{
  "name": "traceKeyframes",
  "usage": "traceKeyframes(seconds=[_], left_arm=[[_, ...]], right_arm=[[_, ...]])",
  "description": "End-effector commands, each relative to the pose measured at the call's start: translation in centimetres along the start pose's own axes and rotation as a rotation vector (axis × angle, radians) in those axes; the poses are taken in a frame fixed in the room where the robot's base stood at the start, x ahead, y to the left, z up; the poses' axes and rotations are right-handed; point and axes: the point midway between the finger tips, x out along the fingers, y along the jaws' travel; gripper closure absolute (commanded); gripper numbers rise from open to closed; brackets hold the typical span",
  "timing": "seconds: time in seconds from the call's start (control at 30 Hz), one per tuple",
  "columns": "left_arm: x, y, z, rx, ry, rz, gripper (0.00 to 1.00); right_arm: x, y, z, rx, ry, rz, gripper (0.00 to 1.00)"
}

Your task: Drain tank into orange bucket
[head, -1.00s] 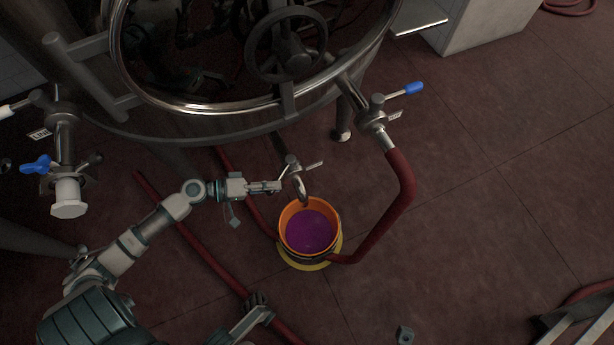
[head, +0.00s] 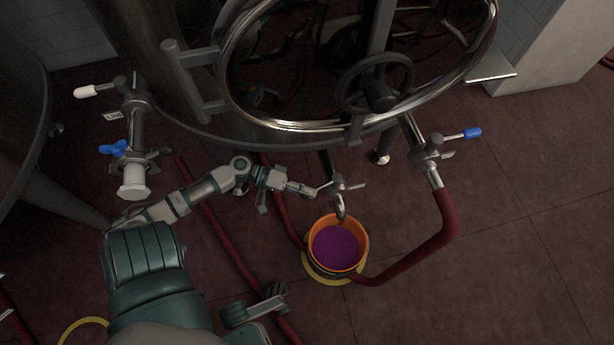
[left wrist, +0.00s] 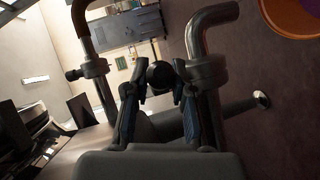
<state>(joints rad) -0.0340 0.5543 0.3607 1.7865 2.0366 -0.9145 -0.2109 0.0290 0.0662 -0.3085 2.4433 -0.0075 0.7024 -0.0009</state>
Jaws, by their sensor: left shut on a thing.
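The orange bucket (head: 358,262) stands on the floor below the tank (head: 255,152) and holds purple liquid (head: 335,247). A metal drain valve with a curved spout (head: 340,204) hangs from the tank's underside, its mouth over the bucket's back rim. I cannot make out a stream. My left gripper (head: 308,190) is at the left side of this valve, shut on the valve handle. In the left wrist view, my left fingers (left wrist: 158,102) stand either side of a dark knob (left wrist: 160,75). The spout (left wrist: 212,20) and the bucket's edge (left wrist: 290,15) show there too.
A red hose (head: 440,232) runs from a blue-handled valve (head: 452,138) at the right down to the floor beside the bucket. Another red hose (head: 225,240) crosses the floor. A capped valve (head: 133,180) stands at the left. The floor at the right is clear.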

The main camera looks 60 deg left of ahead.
Motion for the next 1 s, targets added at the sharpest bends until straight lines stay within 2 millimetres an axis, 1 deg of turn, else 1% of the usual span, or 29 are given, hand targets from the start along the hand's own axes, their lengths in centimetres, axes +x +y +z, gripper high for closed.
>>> traceKeyframes(seconds=[0.03,0.07,0.1,0.13,0.43,0.57,0.67,0.9,1.0], left_arm=[[0.1,-0.6,0.4,-0.007,-0.006,-0.009,1.0],[0.1,-0.6,0.4,-0.007,-0.006,-0.009,0.68],[0.1,-0.6,0.4,-0.007,-0.006,-0.009,0.58],[0.1,-0.5,0.4,-0.007,-0.006,-0.008,0.51],[-0.1,-0.2,0.2,-0.002,-0.003,-0.003,0.5],[-1.0,-0.2,0.2,-0.002,-0.001,-0.004,0.5],[-2.8,-0.2,0.2,-0.003,-0.001,-0.004,0.5],[-8.2,-0.4,0.2,-0.005,-0.001,-0.006,0.5],[-10.0,-0.4,0.2,-0.006,-0.003,-0.005,0.5]], right_arm=[[-0.1,0.0,0.1,0.0,-0.002,0.0,0.6],[-0.1,0.0,0.1,0.0,-0.001,0.0,0.6],[-0.1,0.0,0.1,0.0,-0.001,0.001,0.6],[-0.1,0.0,0.0,0.0,-0.001,0.001,0.6],[0.0,0.1,0.1,-0.001,-0.002,0.002,0.6],[0.0,0.1,-0.2,-0.001,0.0,0.002,0.6],[0.0,0.0,-0.2,-0.001,0.001,0.002,0.6],[0.0,0.0,-0.2,0.0,0.002,0.001,0.6],[0.0,0.0,-0.2,0.0,0.002,0.001,0.6]])
